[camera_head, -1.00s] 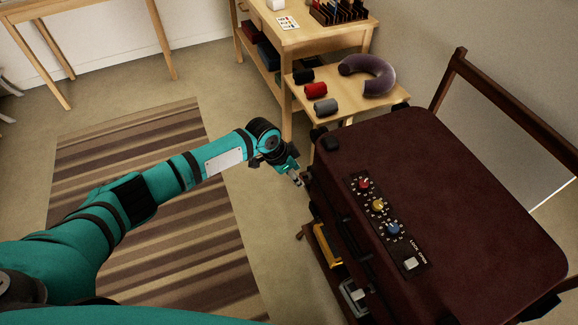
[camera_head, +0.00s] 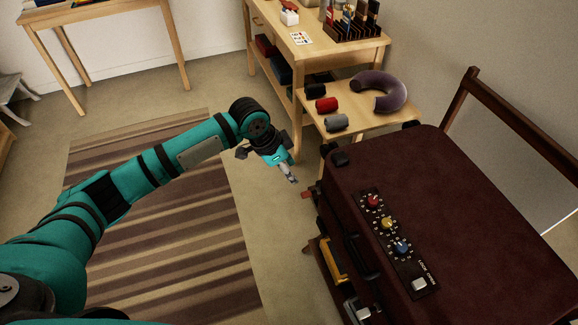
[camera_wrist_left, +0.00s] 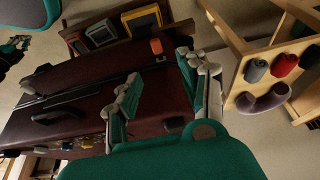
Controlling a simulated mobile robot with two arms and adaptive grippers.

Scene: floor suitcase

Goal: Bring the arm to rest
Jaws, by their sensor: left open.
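My left arm reaches in from the left in the head view, over the striped rug. Its left gripper (camera_head: 290,176) hangs in free air just left of the far left corner of the dark red suitcase (camera_head: 460,200). In the left wrist view the two fingers of the left gripper (camera_wrist_left: 165,95) are spread apart with nothing between them. The suitcase also shows behind them in that view (camera_wrist_left: 80,75). My right gripper cannot be made out for certain in the frames.
The suitcase top carries red, yellow and blue knobs (camera_head: 387,223) and a light switch (camera_head: 419,284). A wooden side table (camera_head: 375,122) behind holds rolled cloths and a purple neck pillow (camera_head: 392,92). The striped rug (camera_head: 160,240) is clear of objects. A dark wooden rail (camera_head: 510,120) stands right.

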